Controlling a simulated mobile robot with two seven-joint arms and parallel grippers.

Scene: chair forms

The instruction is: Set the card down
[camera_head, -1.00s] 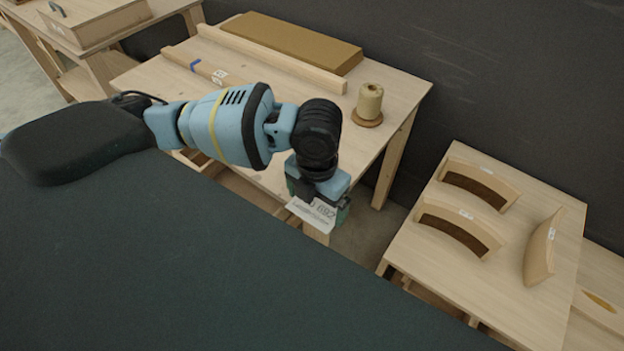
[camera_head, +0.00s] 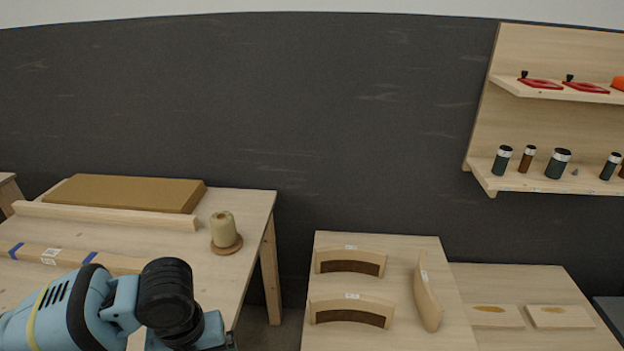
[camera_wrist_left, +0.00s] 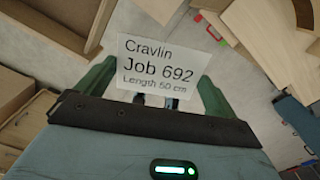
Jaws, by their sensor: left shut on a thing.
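The card (camera_wrist_left: 160,70) is white with the printed words "Cravlin", "Job 692" and "Length 50 cm". In the left wrist view it sits between the green fingers of my left gripper (camera_wrist_left: 156,89), which is shut on it, with the floor and wooden furniture behind and below. In the head view my left arm comes in at the bottom left, in front of the left table (camera_head: 258,212). The gripper's fingers and the card are out of that view. My right gripper is not in view.
The left table bears a brown slab (camera_head: 140,192), wooden strips and a spool (camera_head: 223,229) on a round base. The middle table (camera_head: 395,245) bears curved wooden forms (camera_head: 350,262). Two blocks (camera_head: 558,317) lie on the right table. A wall shelf (camera_head: 540,183) holds several small cylinders.

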